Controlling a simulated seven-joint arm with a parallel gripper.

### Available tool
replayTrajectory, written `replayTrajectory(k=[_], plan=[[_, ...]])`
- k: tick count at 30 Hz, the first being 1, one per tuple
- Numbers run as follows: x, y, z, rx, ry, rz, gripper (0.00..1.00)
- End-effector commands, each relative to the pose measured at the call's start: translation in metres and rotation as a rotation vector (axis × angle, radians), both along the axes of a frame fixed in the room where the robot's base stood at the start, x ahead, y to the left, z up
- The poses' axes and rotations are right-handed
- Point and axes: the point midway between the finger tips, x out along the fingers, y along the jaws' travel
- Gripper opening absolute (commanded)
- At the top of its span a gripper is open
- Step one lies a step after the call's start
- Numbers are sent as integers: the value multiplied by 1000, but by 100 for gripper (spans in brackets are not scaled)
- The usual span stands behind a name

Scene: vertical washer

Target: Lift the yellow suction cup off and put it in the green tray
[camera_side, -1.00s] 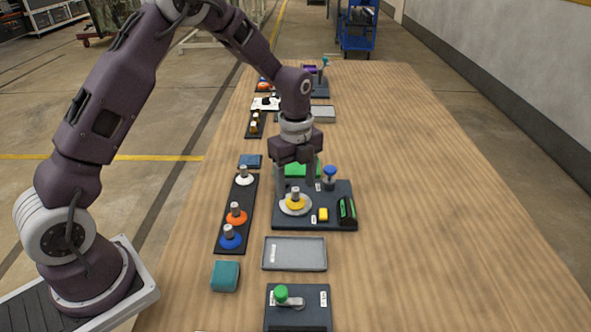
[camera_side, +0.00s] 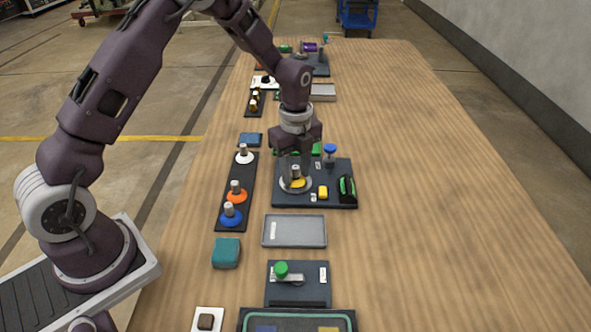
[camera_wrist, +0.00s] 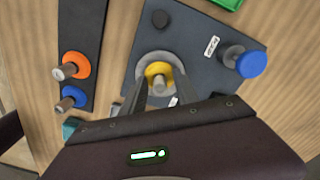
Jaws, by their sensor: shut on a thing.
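The yellow suction cup (camera_side: 296,184) sits on a pale round disc on the dark board (camera_side: 330,198). Its grey stem stands up between my fingers. My gripper (camera_side: 296,174) is over it, pointing down, and shut on the stem. In the wrist view, the yellow cup (camera_wrist: 152,70) shows between the fingertips (camera_wrist: 161,88), with the pale ring around it. The cup still looks seated on the disc. The green tray (camera_side: 318,150) lies just behind the board, largely hidden by my gripper; its edge shows in the wrist view (camera_wrist: 228,3).
To the left, a dark strip (camera_side: 238,207) holds white, orange and blue cups. A grey tray (camera_side: 294,231) lies in front. The table's right side is clear.

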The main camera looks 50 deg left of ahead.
Motion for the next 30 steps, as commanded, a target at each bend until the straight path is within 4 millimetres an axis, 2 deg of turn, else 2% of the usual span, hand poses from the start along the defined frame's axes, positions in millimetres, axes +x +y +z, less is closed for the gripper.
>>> replayTrajectory(k=[24,30], plan=[[0,0,37,0,0,1,0],[0,0,40,0,0,0,0]])
